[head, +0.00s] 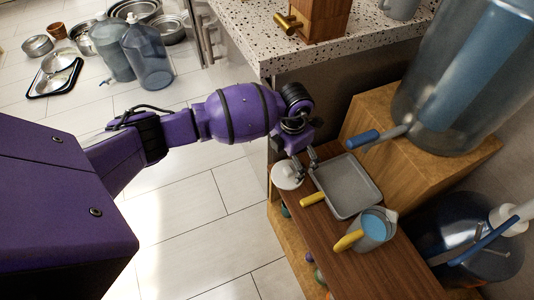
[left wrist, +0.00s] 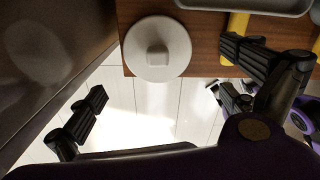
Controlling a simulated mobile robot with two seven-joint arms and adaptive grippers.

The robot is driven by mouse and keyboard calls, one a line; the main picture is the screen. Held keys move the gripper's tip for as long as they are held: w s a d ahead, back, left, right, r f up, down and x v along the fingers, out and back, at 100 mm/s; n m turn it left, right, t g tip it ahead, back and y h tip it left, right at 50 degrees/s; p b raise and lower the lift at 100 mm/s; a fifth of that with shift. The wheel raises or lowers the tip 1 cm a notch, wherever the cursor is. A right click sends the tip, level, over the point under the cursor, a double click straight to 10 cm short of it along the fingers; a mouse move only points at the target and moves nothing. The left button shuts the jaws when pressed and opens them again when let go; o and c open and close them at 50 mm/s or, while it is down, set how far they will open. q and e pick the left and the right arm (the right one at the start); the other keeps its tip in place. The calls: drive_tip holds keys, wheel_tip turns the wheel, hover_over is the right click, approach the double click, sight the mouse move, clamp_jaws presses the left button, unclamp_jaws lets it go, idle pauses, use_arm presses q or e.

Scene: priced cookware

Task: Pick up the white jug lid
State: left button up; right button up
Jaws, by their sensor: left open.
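The white jug lid (head: 287,176) is a round disc near the left edge of the brown wooden shelf top (head: 350,262). In the left wrist view the lid (left wrist: 158,36) shows a square knob in its middle and overhangs the shelf's edge a little. My left gripper (head: 307,160) is just above and beside the lid. In the left wrist view its fingers (left wrist: 162,88) are spread wide and empty, one on each side of the lid in the picture and apart from it. My right gripper is not in view.
A grey tray-like pan (head: 347,187) with a yellow handle lies right beside the lid. A jug with a yellow handle (head: 373,230) stands nearer. A wooden block (head: 390,135) bears a large clear bottle (head: 455,80). A speckled counter (head: 262,40) stands behind. Open floor lies left.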

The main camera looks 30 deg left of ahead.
sight(288, 169)
use_arm(q)
drive_tip(key=shift+w+a, duration=0.2)
drive_tip(key=shift+w, duration=0.15)
wheel_tip(288, 169, down, 7)
drive_tip(key=shift+s+d+f+b, duration=0.1)
drive_tip(key=shift+d+b, duration=0.05)
drive_tip(key=shift+b, duration=0.3)
